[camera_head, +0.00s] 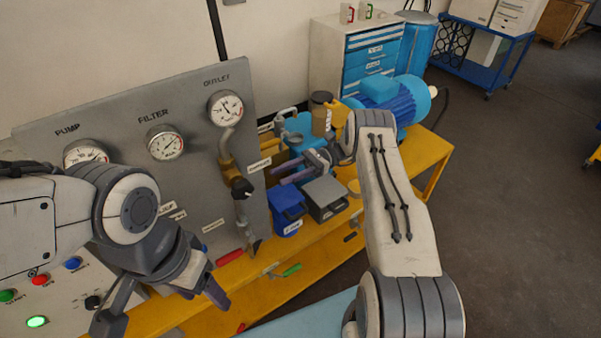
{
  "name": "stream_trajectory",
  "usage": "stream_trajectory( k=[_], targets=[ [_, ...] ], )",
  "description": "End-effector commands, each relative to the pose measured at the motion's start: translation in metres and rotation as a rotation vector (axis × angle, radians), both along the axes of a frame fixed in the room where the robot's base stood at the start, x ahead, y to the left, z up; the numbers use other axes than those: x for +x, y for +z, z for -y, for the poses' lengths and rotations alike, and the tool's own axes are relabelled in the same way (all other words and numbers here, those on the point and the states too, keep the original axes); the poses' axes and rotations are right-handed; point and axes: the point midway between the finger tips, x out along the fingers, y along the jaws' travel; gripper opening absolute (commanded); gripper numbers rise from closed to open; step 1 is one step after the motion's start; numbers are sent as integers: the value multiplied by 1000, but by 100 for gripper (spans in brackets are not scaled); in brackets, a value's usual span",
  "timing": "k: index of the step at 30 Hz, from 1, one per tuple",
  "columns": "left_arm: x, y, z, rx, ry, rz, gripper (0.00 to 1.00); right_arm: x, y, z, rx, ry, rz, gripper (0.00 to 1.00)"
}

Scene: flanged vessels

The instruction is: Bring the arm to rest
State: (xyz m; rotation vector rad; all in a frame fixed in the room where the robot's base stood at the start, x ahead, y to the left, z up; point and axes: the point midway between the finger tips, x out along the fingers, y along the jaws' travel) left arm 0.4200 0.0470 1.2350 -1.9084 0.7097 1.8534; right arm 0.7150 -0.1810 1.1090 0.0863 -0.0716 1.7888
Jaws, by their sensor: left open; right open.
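My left gripper (165,312) is low at the left, in front of the grey gauge panel (190,185). Its jaws are open and I see nothing between them. My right arm comes up from the bottom right and bends back to the left. My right gripper (283,177) is open above the yellow bench, over the blue bin (287,207) and the grey box (325,196). I see nothing held in it. Whether its fingers touch anything behind them I cannot tell.
The yellow bench (340,248) carries a blue motor (390,98), a brown-yellow jar (321,112), and red (230,257) and green (291,270) handled items. A blue drawer cabinet (370,60) and a blue cart (485,45) stand behind.

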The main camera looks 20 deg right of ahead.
Motion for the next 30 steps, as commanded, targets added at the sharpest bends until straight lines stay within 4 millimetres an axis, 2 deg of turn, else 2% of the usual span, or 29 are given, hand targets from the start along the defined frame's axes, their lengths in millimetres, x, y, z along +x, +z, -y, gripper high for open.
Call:
stream_trajectory(
  k=[14, 17, 20, 24, 30],
  targets=[
    [0, 0, 0, 0, 0, 0, 62, 0, 0, 0, -3, 1, 1, 41],
    [0, 0, 0, 0, 0, 0, 62, -1, 3, -6, -45, 12, 13, 41],
    [0, 0, 0, 0, 0, 0, 62, -6, 7, -19, -161, 43, 54, 41],
    [0, 0, 0, 0, 0, 0, 62, -28, 12, -38, -418, 136, 181, 41],
    [0, 0, 0, 0, 0, 0, 62, -74, 18, -37, -763, 321, 463, 41]
  ],
)
